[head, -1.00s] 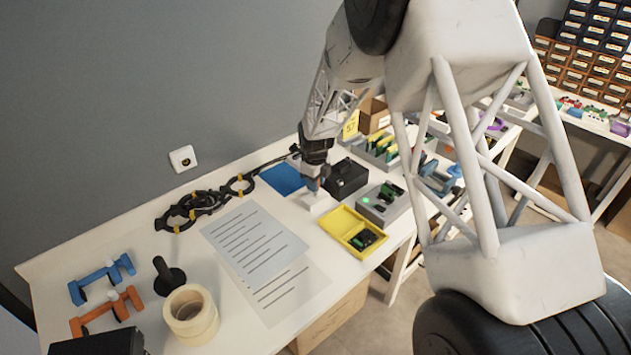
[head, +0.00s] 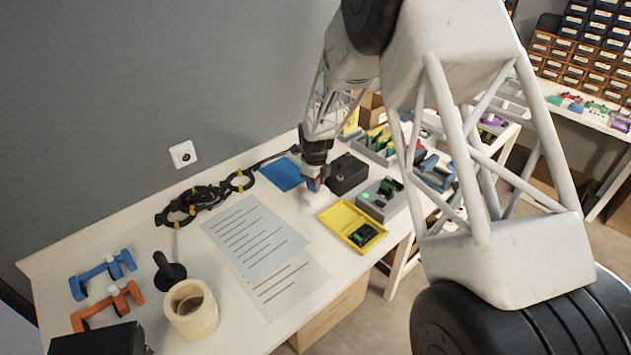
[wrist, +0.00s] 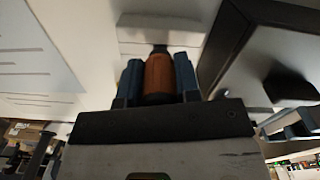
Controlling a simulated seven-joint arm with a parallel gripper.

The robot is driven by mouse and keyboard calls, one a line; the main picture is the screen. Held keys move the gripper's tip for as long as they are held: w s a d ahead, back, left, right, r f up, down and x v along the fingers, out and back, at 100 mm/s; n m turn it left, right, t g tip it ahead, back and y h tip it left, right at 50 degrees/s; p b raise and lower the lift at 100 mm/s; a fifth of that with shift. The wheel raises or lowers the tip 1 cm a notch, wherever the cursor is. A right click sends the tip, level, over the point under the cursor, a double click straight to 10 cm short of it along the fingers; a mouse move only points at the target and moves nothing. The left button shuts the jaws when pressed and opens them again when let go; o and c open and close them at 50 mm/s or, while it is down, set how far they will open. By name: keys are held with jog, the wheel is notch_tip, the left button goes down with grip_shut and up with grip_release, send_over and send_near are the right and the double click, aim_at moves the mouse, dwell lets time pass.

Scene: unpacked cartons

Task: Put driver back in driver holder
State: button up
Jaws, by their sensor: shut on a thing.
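My gripper (head: 313,184) points down over the far part of the white table in the head view. In the wrist view its two blue fingers (wrist: 158,82) are shut on the driver (wrist: 158,72), whose orange handle shows between them. A short dark part shows just beyond the handle. A small white block (head: 315,198), which looks like the driver holder, stands right under the gripper. It also shows in the wrist view (wrist: 160,30), just beyond the driver. I cannot tell whether the driver's tip is in the block or only above it.
A black box (head: 347,174) stands close to the right of the gripper. A yellow open case (head: 335,216) and a grey device (head: 396,206) lie nearby. Paper sheets (head: 255,240) lie to the left, a blue pad (head: 281,174) and black cables (head: 190,207) behind.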

jog(key=shift+f, duration=0.25)
jog(key=o, duration=1)
jog(key=shift+o, duration=0.2)
jog(key=shift+r, duration=0.15)
jog(key=shift+r, duration=3.75)
jog(key=shift+r, duration=0.1)
